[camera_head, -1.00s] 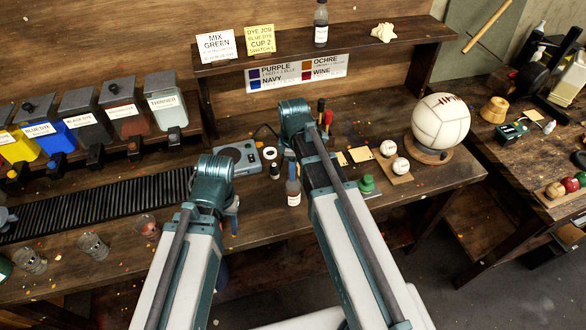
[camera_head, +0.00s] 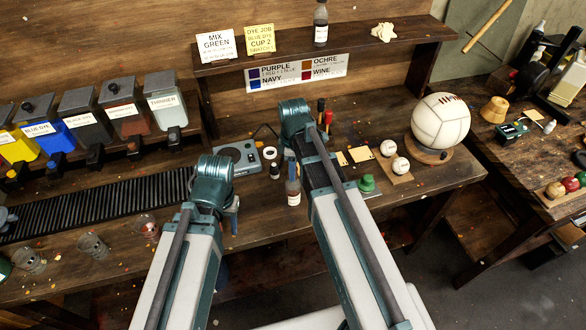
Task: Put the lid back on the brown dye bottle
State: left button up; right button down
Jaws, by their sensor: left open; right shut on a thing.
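A bottle with a white label (camera_head: 293,198) stands upright on the workbench, left of my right arm. Its dark top is small and partly overlapped by that arm, so I cannot tell whether a lid sits on it. A similar labelled bottle (camera_head: 321,30) with a dark cap stands on the shelf. I cannot tell by colour which holds brown dye. My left gripper (camera_head: 234,217) is mostly behind its own arm, left of the bench bottle and apart from it; it is open. No loose lid can be made out clearly.
A grey device (camera_head: 238,158), a white roll (camera_head: 270,153) and a small dark bottle (camera_head: 274,171) are behind the bench bottle. Clear cups (camera_head: 93,245) line the front left beside the black conveyor (camera_head: 100,203).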

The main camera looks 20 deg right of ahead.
jog(key=shift+f, duration=0.1)
dwell(0.7)
grip_release()
dwell(0.4)
jog(key=shift+r+p, duration=3.55)
jog(key=shift+r, duration=0.05)
jog(key=shift+f, duration=0.1)
jog(key=shift+c, duration=0.3)
grip_shut()
